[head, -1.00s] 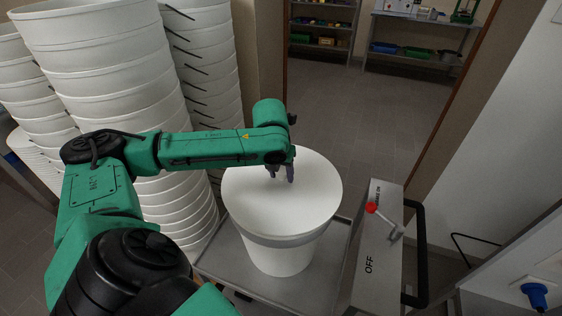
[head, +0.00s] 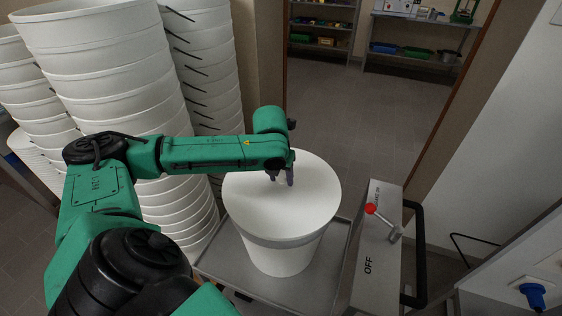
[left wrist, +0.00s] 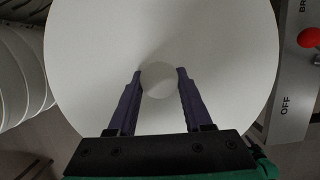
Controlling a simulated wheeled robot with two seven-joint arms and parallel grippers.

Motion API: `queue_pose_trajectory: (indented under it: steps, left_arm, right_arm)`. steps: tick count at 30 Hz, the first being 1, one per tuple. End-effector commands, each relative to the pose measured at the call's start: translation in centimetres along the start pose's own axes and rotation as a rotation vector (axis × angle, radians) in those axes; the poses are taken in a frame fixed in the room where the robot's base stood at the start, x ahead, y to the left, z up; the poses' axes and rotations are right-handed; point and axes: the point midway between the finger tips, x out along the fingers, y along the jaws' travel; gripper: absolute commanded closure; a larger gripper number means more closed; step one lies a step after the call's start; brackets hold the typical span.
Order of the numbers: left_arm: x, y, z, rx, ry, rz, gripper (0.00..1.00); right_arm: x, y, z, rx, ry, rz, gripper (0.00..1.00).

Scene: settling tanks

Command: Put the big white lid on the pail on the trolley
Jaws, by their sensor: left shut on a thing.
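The big white lid (head: 305,205) lies over the top of the white pail (head: 280,258), which stands on the grey metal trolley (head: 215,262). In the head view the lid looks level and covers the pail's mouth; I cannot tell whether it is fully seated. My left gripper (head: 281,181) is over the middle of the lid, pointing down. In the left wrist view its two purple fingers (left wrist: 160,80) are shut on the round knob (left wrist: 158,82) at the centre of the lid (left wrist: 100,60). My right gripper is not in view.
Tall stacks of white pails (head: 105,75) stand close on the left. A grey box (head: 375,240) marked OFF, with a red-tipped lever (head: 385,218), is right of the pail. Shelves (head: 420,45) stand at the back beyond a doorway with open floor.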

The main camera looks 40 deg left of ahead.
Motion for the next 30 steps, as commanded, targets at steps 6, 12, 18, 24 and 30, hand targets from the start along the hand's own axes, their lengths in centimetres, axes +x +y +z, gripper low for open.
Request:
queue_pose_trajectory:
  steps: [6, 12, 18, 24, 30]
  left_arm:
    - [0.01, 0.0, 0.02, 0.0, -0.001, 0.0, 1.0]
    - [0.01, 0.0, 0.02, 0.0, -0.001, 0.0, 1.0]
    - [0.21, 0.03, -0.09, -0.001, 0.002, 0.001, 1.0]
    - [0.56, 0.02, -0.14, 0.0, 0.0, 0.0, 1.0]
    - [0.61, 0.01, -0.15, 0.0, -0.001, 0.0, 1.0]
  right_arm:
    - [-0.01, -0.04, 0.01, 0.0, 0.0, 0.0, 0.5]
    - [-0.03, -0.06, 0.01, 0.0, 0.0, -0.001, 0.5]
    - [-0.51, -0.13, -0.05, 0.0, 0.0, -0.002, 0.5]
    - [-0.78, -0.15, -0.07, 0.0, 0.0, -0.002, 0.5]
    - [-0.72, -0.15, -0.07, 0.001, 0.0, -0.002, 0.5]
